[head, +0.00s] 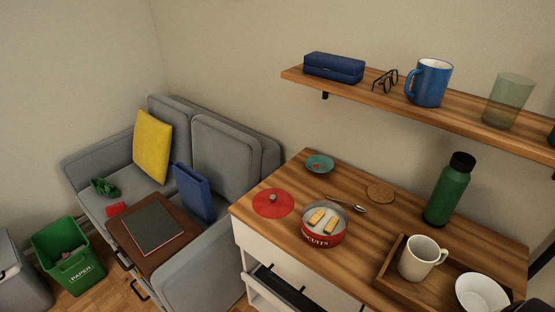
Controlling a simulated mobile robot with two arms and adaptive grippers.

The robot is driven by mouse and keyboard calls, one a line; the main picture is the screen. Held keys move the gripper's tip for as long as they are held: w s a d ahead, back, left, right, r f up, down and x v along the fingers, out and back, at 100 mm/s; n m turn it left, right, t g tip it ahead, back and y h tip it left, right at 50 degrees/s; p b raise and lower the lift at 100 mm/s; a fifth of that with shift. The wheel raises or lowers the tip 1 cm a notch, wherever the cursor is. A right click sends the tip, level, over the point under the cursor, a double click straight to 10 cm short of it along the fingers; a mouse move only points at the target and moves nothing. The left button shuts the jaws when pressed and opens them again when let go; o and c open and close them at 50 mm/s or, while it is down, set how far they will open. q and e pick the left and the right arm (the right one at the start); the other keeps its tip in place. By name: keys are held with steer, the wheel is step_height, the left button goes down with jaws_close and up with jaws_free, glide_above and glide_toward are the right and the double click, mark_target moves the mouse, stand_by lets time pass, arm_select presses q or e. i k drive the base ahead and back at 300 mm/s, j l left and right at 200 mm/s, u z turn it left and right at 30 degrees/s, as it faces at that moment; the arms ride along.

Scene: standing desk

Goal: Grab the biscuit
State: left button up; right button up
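Two light-brown biscuits, the left one (316,217) and the right one (331,222), lie inside an open round red tin (324,238) marked "BISCUITS". The tin stands on the wooden desk top (375,245), near its front edge. Its red lid (273,203) with a small knob lies flat to the left of the tin. Neither of my grippers can be made out in the head view.
A spoon (347,204) and cork coaster (380,193) lie behind the tin; a teal dish (320,163) is farther back. A wooden tray (396,287) with a cream mug (420,258) and white bowl (482,293) stands right. A green bottle (449,192) stands behind. A shelf (455,118) overhangs.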

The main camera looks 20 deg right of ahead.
mark_target(313, 221)
steer(key=z, duration=1.1)
